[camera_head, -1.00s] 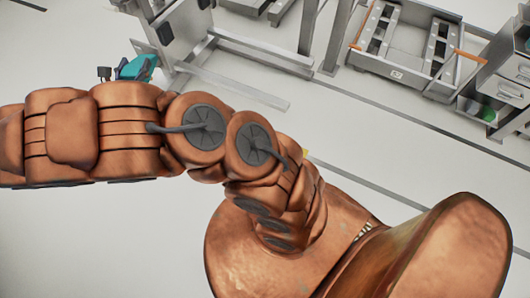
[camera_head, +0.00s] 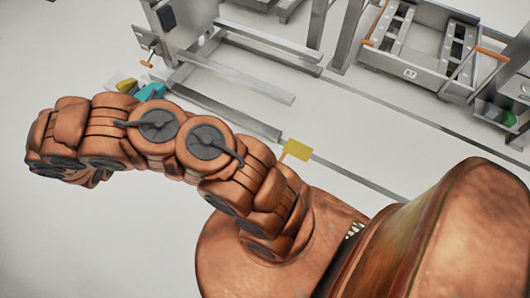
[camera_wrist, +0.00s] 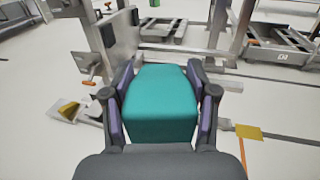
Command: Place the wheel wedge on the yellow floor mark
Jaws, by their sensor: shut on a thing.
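The teal wheel wedge (camera_wrist: 160,100) is a block with a flat top and a flat near face. It sits between the two fingers of my gripper (camera_wrist: 160,80), which is shut on it. In the head view only a bit of the teal wedge (camera_head: 151,91) shows past my arm, and the gripper is hidden there. The yellow floor mark (camera_head: 298,149) is a flat square on the floor, right of my arm. In the wrist view the yellow floor mark (camera_wrist: 249,132) lies below and right of the gripper, clear of the wedge.
A metal frame (camera_head: 235,85) with low rails stands behind the wedge. A grey piece with a yellow part (camera_head: 126,85) lies left of it. A metal cart with orange handles (camera_head: 420,73) stands at the back right.

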